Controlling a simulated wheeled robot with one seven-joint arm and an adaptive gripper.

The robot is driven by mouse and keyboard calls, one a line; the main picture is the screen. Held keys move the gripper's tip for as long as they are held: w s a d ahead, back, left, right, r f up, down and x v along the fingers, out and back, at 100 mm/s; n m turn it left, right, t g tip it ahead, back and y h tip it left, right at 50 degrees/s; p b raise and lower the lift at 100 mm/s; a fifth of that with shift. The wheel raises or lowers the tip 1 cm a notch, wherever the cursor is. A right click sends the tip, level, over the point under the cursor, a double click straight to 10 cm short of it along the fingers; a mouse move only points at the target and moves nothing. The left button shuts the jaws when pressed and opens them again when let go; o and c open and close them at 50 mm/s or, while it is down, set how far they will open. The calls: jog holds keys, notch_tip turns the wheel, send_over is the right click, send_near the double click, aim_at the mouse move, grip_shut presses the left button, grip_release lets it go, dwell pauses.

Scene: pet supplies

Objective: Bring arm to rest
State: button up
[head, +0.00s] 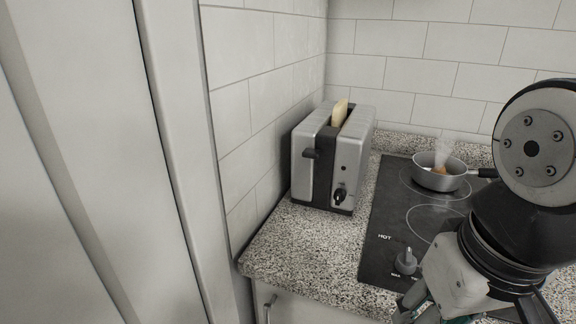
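My arm comes in at the right edge of the head view, in front of the stove and the counter. A round grey joint cap on it faces the camera. My gripper (462,288) hangs at the lower right, pointing down, over the near part of the cooktop. Its pale housing and part of its linkage show. The fingertips are cut off by the bottom edge, so I cannot see whether it is open or shut or whether it holds anything.
A silver toaster (312,165) with a bread slice (340,112) stands on the speckled counter (300,245). A steaming pan (436,180) sits on the black cooktop (385,215), which has a knob (406,262). A tall pale panel (90,160) fills the left.

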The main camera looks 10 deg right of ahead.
jog(key=shift+s+a+n+g, duration=0.15)
jog(key=shift+s+a+n, duration=0.1)
jog(key=shift+s, duration=0.3)
jog(key=shift+s+a+n+g, duration=0.15)
jog(key=shift+s+a+n, duration=0.1)
jog(key=shift+s, duration=0.25)
